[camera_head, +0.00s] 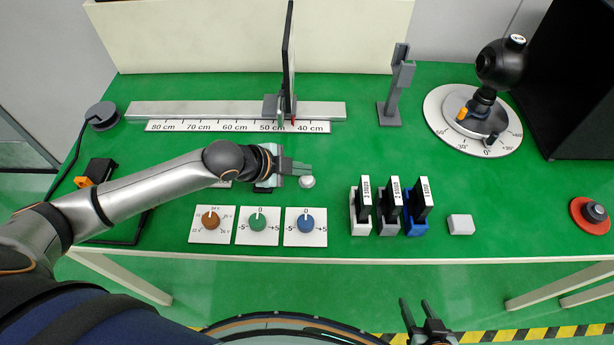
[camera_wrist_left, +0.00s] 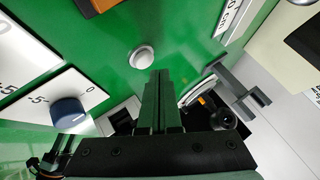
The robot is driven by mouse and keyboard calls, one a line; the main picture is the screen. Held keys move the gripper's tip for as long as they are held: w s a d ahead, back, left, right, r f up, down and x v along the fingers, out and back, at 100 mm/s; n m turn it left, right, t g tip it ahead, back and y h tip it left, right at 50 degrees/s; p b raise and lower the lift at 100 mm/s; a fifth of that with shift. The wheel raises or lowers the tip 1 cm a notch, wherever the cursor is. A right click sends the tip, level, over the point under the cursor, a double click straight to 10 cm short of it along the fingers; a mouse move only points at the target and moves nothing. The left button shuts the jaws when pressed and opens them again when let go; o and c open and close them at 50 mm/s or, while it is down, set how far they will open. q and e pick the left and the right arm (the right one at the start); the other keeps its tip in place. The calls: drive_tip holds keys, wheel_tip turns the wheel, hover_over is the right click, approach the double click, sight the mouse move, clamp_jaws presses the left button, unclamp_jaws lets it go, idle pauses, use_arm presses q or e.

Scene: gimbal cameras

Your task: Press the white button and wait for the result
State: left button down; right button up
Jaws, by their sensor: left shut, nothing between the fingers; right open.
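In the left wrist view the white button (camera_wrist_left: 142,57) shows whole, just ahead of the fingertips, with a strip of green between. My left gripper (camera_head: 309,168) is shut and empty, its fingers pointing right; it also shows in the left wrist view (camera_wrist_left: 160,75). Contact with the button is not visible. My right gripper (camera_head: 416,306) is open and empty, in front of the table's near edge.
Brown (camera_head: 211,219), green (camera_head: 257,222) and blue (camera_head: 306,222) knobs stand on white plates nearer me. Several labelled holders and a white block (camera_head: 461,224) lie to the right. A ruler rail (camera_head: 230,110) and an upright panel (camera_head: 288,60) stand behind. A red-based button (camera_head: 590,215) is far right.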

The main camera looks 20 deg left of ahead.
sight(302, 180)
use_arm(q)
drive_tip(key=shift+f, duration=0.15)
idle(0.4)
drive_tip(key=shift+f, duration=0.3)
drive_tip(key=shift+f, duration=0.45)
idle(0.8)
drive_tip(key=shift+r+p, duration=0.85)
drive_tip(key=shift+p, duration=0.1)
wheel_tip(302, 180, up, 5)
drive_tip(key=p, duration=0.5)
drive_tip(key=shift+r+p, duration=0.1)
drive_tip(key=shift+p, duration=0.2)
